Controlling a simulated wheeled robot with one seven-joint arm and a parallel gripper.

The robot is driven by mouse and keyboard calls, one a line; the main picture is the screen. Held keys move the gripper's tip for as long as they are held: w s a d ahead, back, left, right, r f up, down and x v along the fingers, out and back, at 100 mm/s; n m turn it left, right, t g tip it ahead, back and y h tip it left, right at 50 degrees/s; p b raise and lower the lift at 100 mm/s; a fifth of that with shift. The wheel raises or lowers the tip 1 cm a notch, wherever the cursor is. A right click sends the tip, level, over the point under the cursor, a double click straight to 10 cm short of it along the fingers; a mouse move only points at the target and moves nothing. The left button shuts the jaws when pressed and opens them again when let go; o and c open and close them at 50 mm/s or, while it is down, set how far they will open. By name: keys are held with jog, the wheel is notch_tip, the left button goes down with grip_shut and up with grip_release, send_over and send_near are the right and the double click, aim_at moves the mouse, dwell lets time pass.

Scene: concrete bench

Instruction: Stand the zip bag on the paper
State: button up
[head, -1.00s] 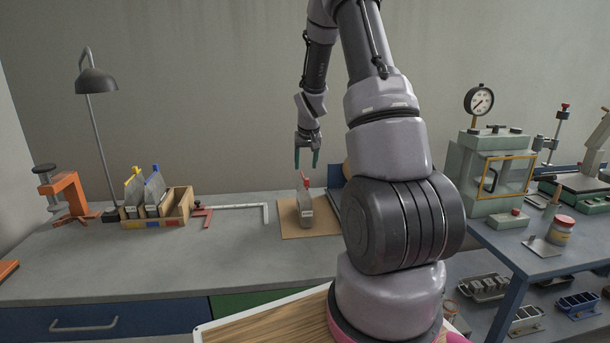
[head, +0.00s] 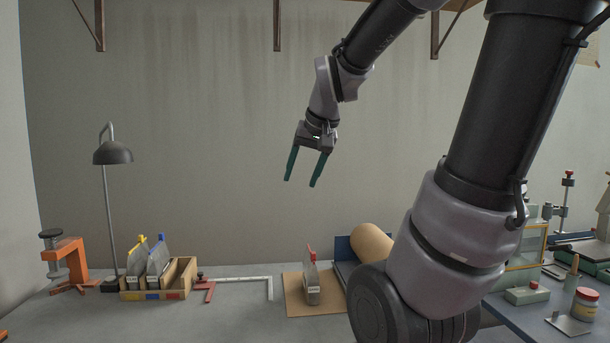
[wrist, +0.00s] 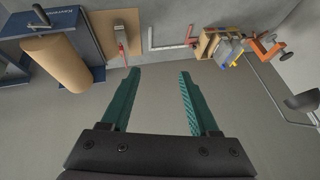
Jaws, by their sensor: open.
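The zip bag (head: 312,284) is grey with a red top and a white label. It stands upright on the brown paper (head: 294,297) on the bench. In the wrist view the bag (wrist: 121,38) shows at the top, on the paper (wrist: 132,24). My gripper (head: 302,183) is open and empty, high above the bench and well clear of the bag. Its teal fingers (wrist: 156,80) have nothing between them in the wrist view.
A blue paper holder (head: 345,254) with a brown roll (head: 372,243) is right of the paper. A lamp (head: 113,154) and orange clamp (head: 68,262) stand far left.

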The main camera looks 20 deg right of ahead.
jog(key=s+a+r+y, duration=0.1)
jog(key=s+a, duration=0.2)
jog(key=s, duration=0.6)
jog(key=shift+s+a+r+t, duration=0.2)
jog(key=shift+a+r+t, duration=0.05)
jog(key=shift+t, duration=0.05)
